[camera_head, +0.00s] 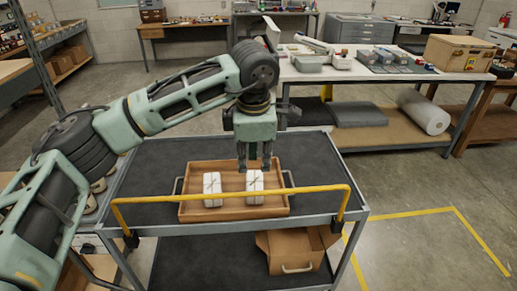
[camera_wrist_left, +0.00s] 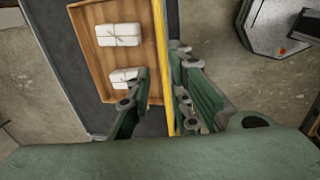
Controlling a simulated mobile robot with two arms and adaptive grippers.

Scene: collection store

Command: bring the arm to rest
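My left arm reaches in from the left in the head view. Its gripper (camera_head: 255,165) points down over the wooden tray (camera_head: 190,211) on the cart, with its fingertips just behind the right white tied package (camera_head: 255,187) in the picture. In the left wrist view the gripper (camera_wrist_left: 160,62) has its two fingers apart and nothing between them. The yellow rail (camera_wrist_left: 160,45) shows past the gap. A second white tied package (camera_head: 212,189) lies in the tray to the left. Both packages also show in the left wrist view. My right gripper is not in view.
The dark cart top (camera_head: 150,165) has free room around the tray, and a yellow rail (camera_head: 230,194) runs along its near edge. A cardboard box (camera_head: 292,247) sits on the lower shelf. A white worktable (camera_head: 330,70) with tools stands behind; the floor at right is clear.

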